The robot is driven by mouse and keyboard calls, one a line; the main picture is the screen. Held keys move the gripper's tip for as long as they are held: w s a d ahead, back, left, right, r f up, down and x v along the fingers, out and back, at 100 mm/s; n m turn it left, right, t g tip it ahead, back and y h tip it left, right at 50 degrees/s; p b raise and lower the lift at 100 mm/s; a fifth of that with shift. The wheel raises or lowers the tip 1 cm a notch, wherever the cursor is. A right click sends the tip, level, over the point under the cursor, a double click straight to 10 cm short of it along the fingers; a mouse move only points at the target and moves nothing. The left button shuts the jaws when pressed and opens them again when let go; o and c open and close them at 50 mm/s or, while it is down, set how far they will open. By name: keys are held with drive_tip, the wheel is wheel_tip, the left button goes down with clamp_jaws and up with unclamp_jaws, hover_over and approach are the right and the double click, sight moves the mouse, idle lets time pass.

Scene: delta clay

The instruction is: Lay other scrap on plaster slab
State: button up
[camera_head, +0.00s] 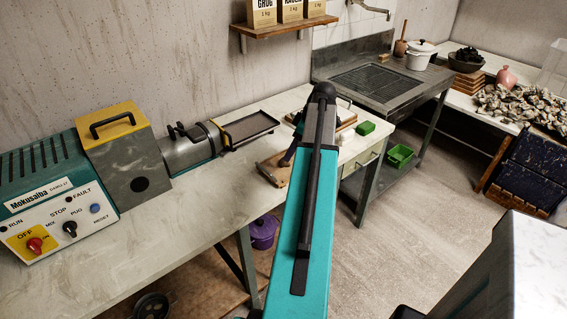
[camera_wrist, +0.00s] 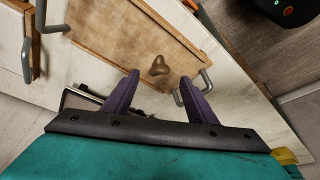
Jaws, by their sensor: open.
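In the wrist view a small brown lump of scrap (camera_wrist: 158,66) lies on a wooden board (camera_wrist: 105,28) with grey metal handles. My gripper (camera_wrist: 160,78) is open, its two purple fingers apart. The scrap appears between the fingertips in the picture, with clear space on both sides. I cannot tell the height between them. A second wood-edged piece with a pale top (camera_wrist: 12,45) is cut off at the upper left; it may be the plaster slab. In the head view my arm hides most of the board, the scrap and most of my gripper.
The pug mill (camera_head: 190,150) and a dark shallow tray (camera_head: 247,129) stand left of my arm on the pale worktop (camera_head: 150,220). A green block (camera_head: 365,128) lies right of my arm. A sink unit (camera_head: 375,85) stands beyond. The front left worktop is bare.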

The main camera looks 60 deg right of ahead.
drive_tip(key=shift+w+f, duration=0.15)
drive_tip(key=shift+f, duration=0.25)
drive_tip(key=shift+a, duration=0.1)
drive_tip(key=shift+p+x, duration=0.85)
drive_tip(key=shift+x, duration=1.75)
drive_tip(key=shift+a, duration=0.1)
drive_tip(key=c, duration=1.3)
drive_tip(key=shift+r, duration=0.2)
drive_tip(key=shift+r+b, duration=0.55)
drive_tip(key=shift+r, duration=0.6)
drive_tip(key=s+b, duration=0.1)
drive_tip(key=s, duration=0.4)
drive_tip(key=s+r+b, duration=0.1)
drive_tip(key=s, duration=0.4)
drive_tip(key=s+d+r+b, duration=0.1)
drive_tip(key=s, duration=0.5)
drive_tip(key=shift+r, duration=0.2)
